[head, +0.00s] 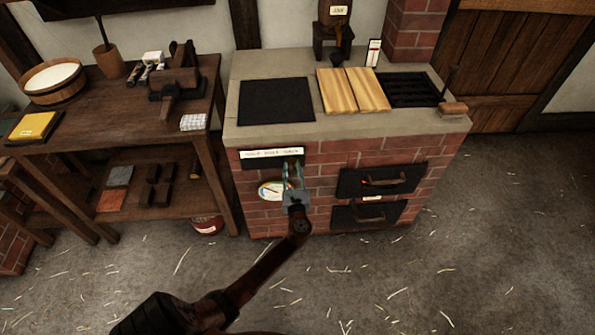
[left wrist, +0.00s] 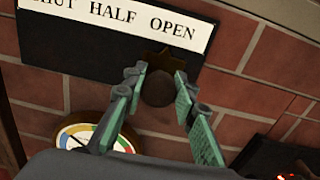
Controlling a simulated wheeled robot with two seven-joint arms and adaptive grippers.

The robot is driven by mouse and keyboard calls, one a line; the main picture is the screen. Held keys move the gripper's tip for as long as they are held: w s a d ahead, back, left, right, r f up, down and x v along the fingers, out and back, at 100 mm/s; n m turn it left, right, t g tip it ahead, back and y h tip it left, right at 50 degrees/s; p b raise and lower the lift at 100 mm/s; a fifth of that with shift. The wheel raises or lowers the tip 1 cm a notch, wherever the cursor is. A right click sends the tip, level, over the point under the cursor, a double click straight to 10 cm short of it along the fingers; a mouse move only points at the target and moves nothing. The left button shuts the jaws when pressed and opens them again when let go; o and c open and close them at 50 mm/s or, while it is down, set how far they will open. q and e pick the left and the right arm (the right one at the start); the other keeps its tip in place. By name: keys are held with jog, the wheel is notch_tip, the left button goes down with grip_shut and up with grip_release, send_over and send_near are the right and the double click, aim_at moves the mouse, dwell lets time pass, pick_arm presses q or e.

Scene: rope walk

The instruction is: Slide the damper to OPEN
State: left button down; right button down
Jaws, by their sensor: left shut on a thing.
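The damper's dark plate (left wrist: 65,60) is on the brick front of the stove, under a white label strip (head: 272,153) reading SHUT, HALF, OPEN in the left wrist view (left wrist: 125,22). The damper's round dark knob (left wrist: 158,90) has a brass-coloured pointed piece (left wrist: 163,60) behind it, below the label's OPEN end. My left gripper (head: 293,172) is shut on the knob, with one green-padded finger on each side in the left wrist view (left wrist: 158,86). In the head view the gripper hides the knob. My right gripper is not in view.
A round dial gauge (head: 270,191) sits just left of and below my left gripper. Two dark drawers or doors with handles, an upper one (head: 350,184) and a lower one (head: 345,216), are to the right. A wooden workbench (head: 85,110) stands at left. The floor in front is clear.

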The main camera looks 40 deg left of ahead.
pick_arm(q)
jog(key=shift+w+d, duration=0.15)
jog(key=shift+d, duration=0.1)
jog(key=c, duration=1.6)
grip_release()
jog(key=v, duration=1.2)
jog(key=shift+a, duration=0.1)
